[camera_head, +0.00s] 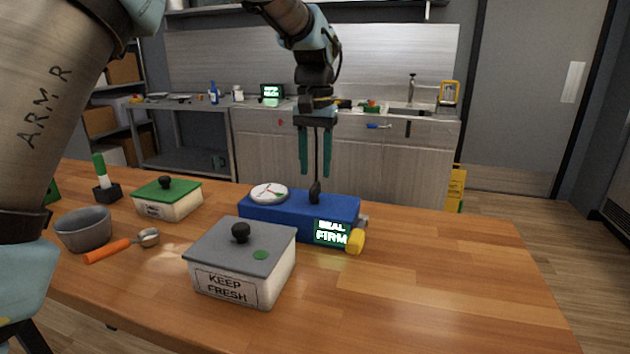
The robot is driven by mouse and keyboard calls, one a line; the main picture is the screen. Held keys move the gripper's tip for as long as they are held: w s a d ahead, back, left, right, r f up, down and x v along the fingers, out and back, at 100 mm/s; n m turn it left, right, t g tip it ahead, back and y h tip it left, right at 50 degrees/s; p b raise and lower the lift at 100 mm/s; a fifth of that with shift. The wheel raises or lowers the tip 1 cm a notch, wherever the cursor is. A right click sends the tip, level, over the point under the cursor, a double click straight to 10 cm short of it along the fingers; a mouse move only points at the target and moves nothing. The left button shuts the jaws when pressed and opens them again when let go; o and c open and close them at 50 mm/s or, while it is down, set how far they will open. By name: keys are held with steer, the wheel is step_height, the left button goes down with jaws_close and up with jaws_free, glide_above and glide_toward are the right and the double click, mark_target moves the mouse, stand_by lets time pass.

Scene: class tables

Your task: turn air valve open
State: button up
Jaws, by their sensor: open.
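A blue box-shaped device (285,212) sits on the wooden table, with a white round gauge (269,193) on its top left. Its front panel (331,232) glows with the words "SEAL FIRM". A yellow knob (355,241) sticks out at its right front corner, beside a small grey fitting. A black knob-like part (315,192) stands on its top. I cannot tell for certain which part is the air valve. My gripper (316,172) points down above the device. Its two teal fingers are apart, with a thin dark upright line visible between them.
A grey-lidded "KEEP FRESH" container (240,262) stands just in front of the device. A green-lidded container (167,199), a grey bowl (84,230) and an orange-handled scoop (115,247) are at left. The table's right side (460,270) is clear.

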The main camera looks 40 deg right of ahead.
mark_target(315, 186)
steer(key=shift+f+p, duration=0.3)
steer(key=shift+f, duration=1.95)
jaws_close()
